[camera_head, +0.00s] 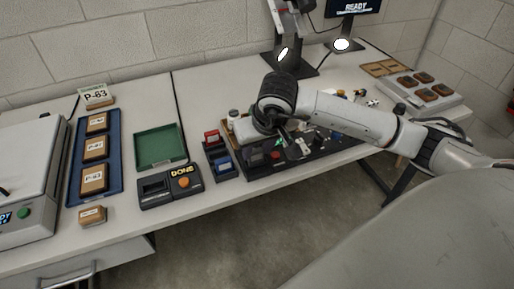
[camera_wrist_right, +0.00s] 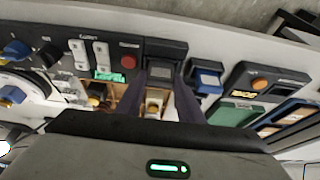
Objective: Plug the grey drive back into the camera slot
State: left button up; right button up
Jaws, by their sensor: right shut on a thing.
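My right gripper (camera_wrist_right: 161,76) reaches down over the left end of a black console (camera_head: 310,158). Its dark fingers are shut on a small dark grey block, which looks like the grey drive (camera_wrist_right: 160,73). A black housing at the console's end (camera_wrist_right: 165,50) lies right at the fingertips and looks like the camera slot. I cannot tell whether the drive is inside it or just above it. In the head view my wrist and forearm hide the fingertips and the drive. My left gripper is not in view.
Beside the console stands a holder with red (camera_head: 212,137) and blue (camera_head: 223,164) blocks. Left of it are a box marked DONE (camera_head: 170,187), a green tray (camera_head: 160,147) and a blue tray (camera_head: 74,177). Switches (camera_wrist_right: 102,55) and a red button (camera_wrist_right: 128,62) sit close to the fingers.

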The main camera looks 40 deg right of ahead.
jog(key=shift+f, duration=0.1)
jog(key=o, duration=0.9)
jog(key=shift+c, duration=0.2)
